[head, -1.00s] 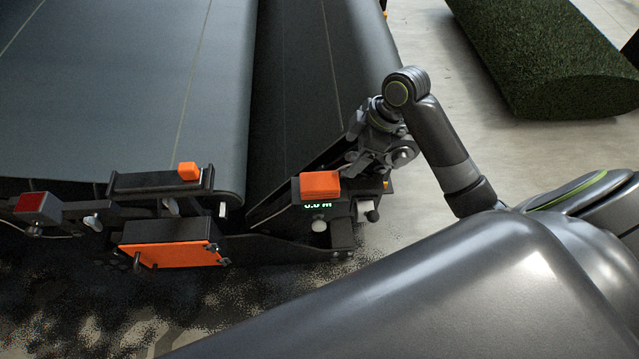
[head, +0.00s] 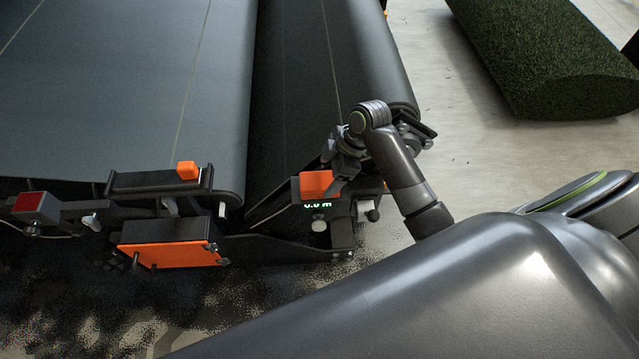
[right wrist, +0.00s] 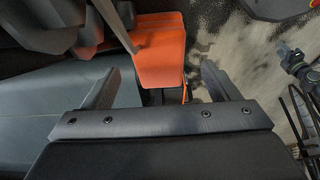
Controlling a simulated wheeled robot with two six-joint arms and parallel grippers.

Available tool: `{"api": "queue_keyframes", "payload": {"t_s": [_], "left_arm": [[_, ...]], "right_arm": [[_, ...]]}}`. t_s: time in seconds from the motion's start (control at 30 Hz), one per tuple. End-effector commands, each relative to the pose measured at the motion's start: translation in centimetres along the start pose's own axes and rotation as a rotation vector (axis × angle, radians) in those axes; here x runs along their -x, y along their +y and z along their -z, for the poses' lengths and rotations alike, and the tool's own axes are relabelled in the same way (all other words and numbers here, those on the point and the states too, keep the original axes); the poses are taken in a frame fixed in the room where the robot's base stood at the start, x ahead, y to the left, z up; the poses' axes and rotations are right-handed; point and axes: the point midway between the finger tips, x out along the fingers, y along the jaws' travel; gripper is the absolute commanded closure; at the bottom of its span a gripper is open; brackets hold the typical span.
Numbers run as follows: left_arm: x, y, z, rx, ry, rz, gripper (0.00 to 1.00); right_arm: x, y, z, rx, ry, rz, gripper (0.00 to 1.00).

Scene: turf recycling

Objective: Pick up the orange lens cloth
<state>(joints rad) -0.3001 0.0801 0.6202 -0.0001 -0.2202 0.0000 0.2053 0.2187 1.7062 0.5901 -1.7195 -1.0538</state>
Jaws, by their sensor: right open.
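The orange lens cloth (head: 317,184) lies as a small orange patch on top of the box with the green digits, at the end of the right-hand roller. In the right wrist view the cloth (right wrist: 160,50) shows large between and beyond the fingers, with a dark bar crossing its left part. My right gripper (head: 342,183) is open, close beside the cloth's right edge in the head view; I cannot tell if it touches. In the right wrist view its two fingers (right wrist: 160,85) stand wide apart with nothing held between them. My left gripper is not in view.
Large dark rollers (head: 320,60) stand behind the box. An orange panel (head: 172,254) and a small orange block (head: 188,170) sit on the frame to the left. A green turf roll (head: 550,60) lies at the upper right. Concrete floor (head: 470,140) is open between.

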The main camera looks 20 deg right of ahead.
Motion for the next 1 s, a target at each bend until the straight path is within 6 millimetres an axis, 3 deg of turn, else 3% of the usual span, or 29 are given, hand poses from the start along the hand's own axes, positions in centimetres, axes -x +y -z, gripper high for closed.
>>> {"api": "queue_keyframes", "payload": {"t_s": [0.37, 1.0], "left_arm": [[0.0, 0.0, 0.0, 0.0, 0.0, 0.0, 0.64], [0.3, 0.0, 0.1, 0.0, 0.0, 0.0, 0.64]], "right_arm": [[-4.7, 0.1, 0.6, -0.002, 0.0, 0.003, 0.18], [-5.1, 0.1, 0.4, -0.001, 0.0, 0.001, 0.18]]}}
